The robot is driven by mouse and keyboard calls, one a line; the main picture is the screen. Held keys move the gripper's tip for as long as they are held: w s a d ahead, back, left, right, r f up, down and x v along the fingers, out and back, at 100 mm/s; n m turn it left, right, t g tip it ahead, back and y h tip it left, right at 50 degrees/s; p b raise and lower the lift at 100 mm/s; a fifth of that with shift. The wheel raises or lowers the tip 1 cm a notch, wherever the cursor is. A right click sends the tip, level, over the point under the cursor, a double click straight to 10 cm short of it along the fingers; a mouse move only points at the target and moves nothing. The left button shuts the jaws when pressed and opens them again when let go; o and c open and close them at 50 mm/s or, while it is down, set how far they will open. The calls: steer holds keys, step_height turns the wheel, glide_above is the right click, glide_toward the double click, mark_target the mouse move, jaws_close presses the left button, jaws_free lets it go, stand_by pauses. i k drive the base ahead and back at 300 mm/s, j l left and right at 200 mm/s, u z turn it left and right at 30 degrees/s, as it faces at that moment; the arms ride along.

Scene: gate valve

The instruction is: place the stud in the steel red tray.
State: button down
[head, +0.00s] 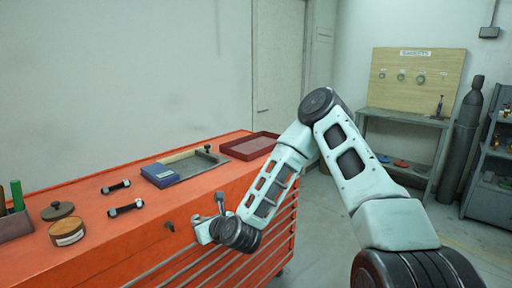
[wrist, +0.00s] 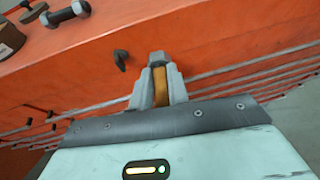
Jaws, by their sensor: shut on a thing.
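My gripper (head: 211,216) is in front of the cabinet's front edge, beside its drawers. In the wrist view its fingers (wrist: 160,88) are shut on a stud, whose grey nut-like end (wrist: 157,58) shows at the fingertips; the rest is mostly hidden. A brass-coloured strip shows between the fingers. The red tray (head: 235,153) lies at the far right end of the cabinet top, beyond and right of my gripper, and looks empty. Two other dark studs with pale nuts, one farther (head: 116,187) and one nearer (head: 126,208), lie on the cabinet top; one shows in the wrist view (wrist: 70,14).
A dark knob (head: 170,226) is on the red cabinet (head: 100,258).

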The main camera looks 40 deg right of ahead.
mark_target(256, 147)
steer(key=l+u, duration=0.1)
steer(key=l, duration=0.55)
steer(key=l+u, duration=0.15)
steer(key=l, duration=0.45)
steer(key=k+l+u, duration=0.1)
steer(key=l, duration=0.5)
steer(key=k+l+u, duration=0.15)
steer(key=l, duration=0.5)
steer(key=i, duration=0.05)
